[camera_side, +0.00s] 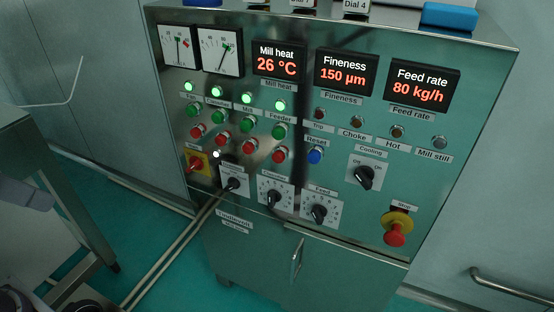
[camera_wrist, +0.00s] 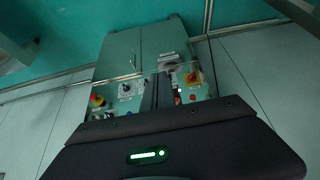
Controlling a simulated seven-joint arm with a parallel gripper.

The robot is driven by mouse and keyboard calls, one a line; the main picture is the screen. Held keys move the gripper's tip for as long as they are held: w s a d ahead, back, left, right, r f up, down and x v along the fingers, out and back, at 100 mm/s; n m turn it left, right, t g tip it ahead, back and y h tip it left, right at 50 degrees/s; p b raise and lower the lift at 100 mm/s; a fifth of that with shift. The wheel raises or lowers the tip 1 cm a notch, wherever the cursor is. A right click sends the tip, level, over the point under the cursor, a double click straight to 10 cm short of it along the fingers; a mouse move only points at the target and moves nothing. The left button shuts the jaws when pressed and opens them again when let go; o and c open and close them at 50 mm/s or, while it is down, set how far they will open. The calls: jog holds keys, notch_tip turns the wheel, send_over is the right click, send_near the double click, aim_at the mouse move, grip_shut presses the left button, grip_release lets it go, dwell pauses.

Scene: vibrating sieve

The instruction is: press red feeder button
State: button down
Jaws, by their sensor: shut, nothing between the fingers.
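The red feeder button (camera_side: 279,155) is the rightmost of the red buttons on the steel control panel in the side view. It sits below the green feeder button (camera_side: 279,131), the "Feeder" label and a lit green lamp (camera_side: 280,105). My gripper (camera_wrist: 160,77) shows in the wrist view as dark, closed, empty fingers reaching over the upside-down panel. They cover part of the button area, and I cannot pick out the red feeder button there. I do not see the gripper in the side view, where nothing covers the button.
A blue reset button (camera_side: 315,156) lies right of the feeder button. A red stop knob (camera_side: 395,235) on yellow is at lower right, and a red-yellow switch (camera_side: 197,162) at left. Black dials (camera_side: 320,213) sit below. Other red buttons (camera_side: 249,146) stand close on the left.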

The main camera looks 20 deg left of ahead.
aim_at(278, 157)
jog(key=w+d+f+m+t, duration=0.1)
jog(key=w+f+m, duration=0.1)
jog(key=w, duration=0.8)
jog(key=w+d+f+m+t, duration=0.1)
jog(key=w+d+f, duration=0.15)
jog(key=w, duration=0.65)
jog(key=w+d+f+m+h, duration=0.1)
jog(key=w+d+f+h, duration=0.1)
jog(key=w+d+f, duration=0.3)
jog(key=w+d+f+m+t+h, duration=0.1)
jog(key=w+d+f+m+h, duration=0.1)
jog(key=w+d+f, duration=0.3)
notch_tip(278, 157, down, 4)
jog(key=shift+d+f+t+h, duration=0.3)
jog(key=shift+d+h, duration=0.15)
jog(key=shift+h, duration=0.35)
jog(key=w, duration=0.8)
jog(key=shift+w, duration=0.35)
jog(key=shift+w, duration=0.15)
